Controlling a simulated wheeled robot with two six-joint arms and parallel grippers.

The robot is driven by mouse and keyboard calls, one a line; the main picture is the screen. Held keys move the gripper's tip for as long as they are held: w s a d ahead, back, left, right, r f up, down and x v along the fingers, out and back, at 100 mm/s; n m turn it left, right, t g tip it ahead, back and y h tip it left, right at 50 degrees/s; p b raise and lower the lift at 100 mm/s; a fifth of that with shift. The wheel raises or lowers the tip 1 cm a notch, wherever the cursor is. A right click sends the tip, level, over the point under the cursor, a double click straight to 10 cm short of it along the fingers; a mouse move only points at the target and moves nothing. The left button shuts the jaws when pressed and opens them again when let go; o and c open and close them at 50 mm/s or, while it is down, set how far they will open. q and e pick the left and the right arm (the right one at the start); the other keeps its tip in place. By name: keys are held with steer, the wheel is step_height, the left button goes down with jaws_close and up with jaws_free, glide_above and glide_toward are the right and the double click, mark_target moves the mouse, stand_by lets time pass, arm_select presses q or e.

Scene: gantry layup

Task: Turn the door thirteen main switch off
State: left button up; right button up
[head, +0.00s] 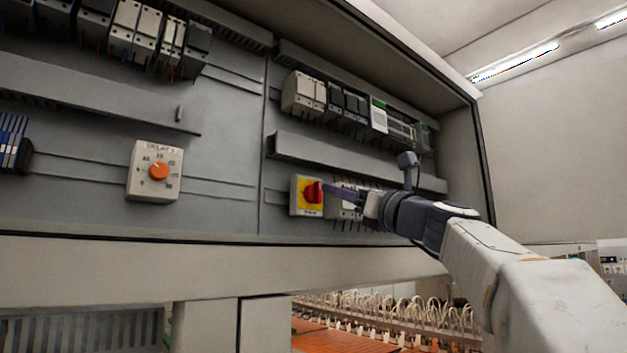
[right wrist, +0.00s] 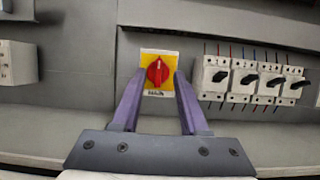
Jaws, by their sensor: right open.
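The main switch is a red rotary knob (head: 313,192) on a yellow and white plate (head: 298,202), mounted low on the grey back panel of the cabinet. In the right wrist view the red knob (right wrist: 158,72) shows a handle standing roughly upright on its yellow plate (right wrist: 147,58). My right gripper (head: 328,190) is in front of the switch, coming from the right. In the right wrist view my right gripper (right wrist: 158,82) is open, its two purple fingers on either side of the knob. Whether the fingers touch it cannot be told. My left gripper is out of view.
Several breakers (right wrist: 250,82) with black handles sit just right of the switch. A grey cable duct (head: 340,158) runs above it. A relay dial with an orange knob (head: 158,171) is to the left. The cabinet's lower edge (head: 200,262) lies below.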

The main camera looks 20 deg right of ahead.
mark_target(320, 184)
steer(key=p+x, duration=0.1)
steer(key=x, duration=0.1)
steer(key=p+x, duration=0.1)
steer(key=x, duration=0.1)
steer(key=shift+w+r, duration=0.15)
steer(key=shift+r, duration=0.15)
steer(key=shift+w+a, duration=0.25)
steer(key=shift+w, duration=0.25)
jaws_close()
